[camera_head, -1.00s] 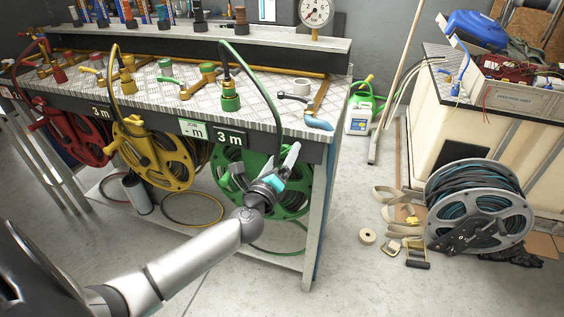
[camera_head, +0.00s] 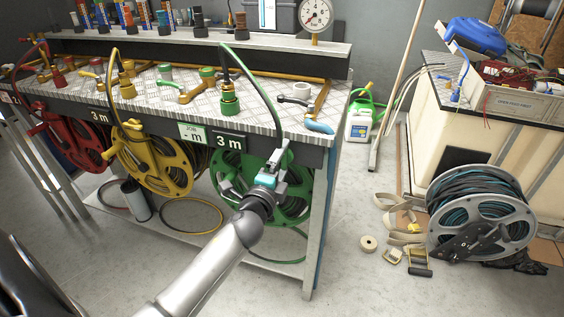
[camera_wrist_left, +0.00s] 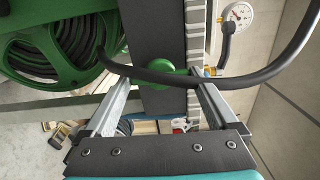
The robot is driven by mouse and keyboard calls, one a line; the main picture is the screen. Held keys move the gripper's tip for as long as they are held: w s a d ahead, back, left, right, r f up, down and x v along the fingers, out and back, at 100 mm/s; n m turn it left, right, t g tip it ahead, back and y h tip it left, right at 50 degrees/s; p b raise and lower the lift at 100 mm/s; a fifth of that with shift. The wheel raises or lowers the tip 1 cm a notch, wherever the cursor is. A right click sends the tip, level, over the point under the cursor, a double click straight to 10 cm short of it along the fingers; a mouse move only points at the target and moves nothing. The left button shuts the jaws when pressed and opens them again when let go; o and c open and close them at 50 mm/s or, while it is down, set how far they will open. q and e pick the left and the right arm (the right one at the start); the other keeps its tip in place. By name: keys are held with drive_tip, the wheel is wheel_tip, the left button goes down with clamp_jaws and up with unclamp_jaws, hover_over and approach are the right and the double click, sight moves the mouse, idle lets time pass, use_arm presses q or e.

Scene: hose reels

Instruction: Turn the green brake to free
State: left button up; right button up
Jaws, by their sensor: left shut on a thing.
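The green reel (camera_head: 224,168) hangs under the right end of the bench, below a "3 m" plate. My left gripper (camera_head: 275,156) is in front of its upper right part. In the left wrist view, a round green knob (camera_wrist_left: 168,72), which looks like the green brake, sits between the fingertips of my left gripper (camera_wrist_left: 166,88). The gripper is shut on it. A black hose crosses in front of the knob and hides part of it. In the head view the knob is hidden by the gripper. The brake's setting cannot be read. My right gripper is not in view.
A yellow reel (camera_head: 160,165) and a red reel (camera_head: 75,140) hang to the left. The black hose (camera_head: 262,88) arcs from the green fitting (camera_head: 229,103) down past the bench edge. A large grey reel (camera_head: 480,218) stands on the floor at right.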

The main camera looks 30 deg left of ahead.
use_arm(q)
drive_tip(key=shift+r+n, duration=0.15)
drive_tip(key=shift+n, duration=0.25)
drive_tip(key=o, duration=1)
drive_tip(key=v, duration=1.5)
drive_tip(key=shift+p, duration=0.4)
drive_tip(key=shift+s+a, duration=0.1)
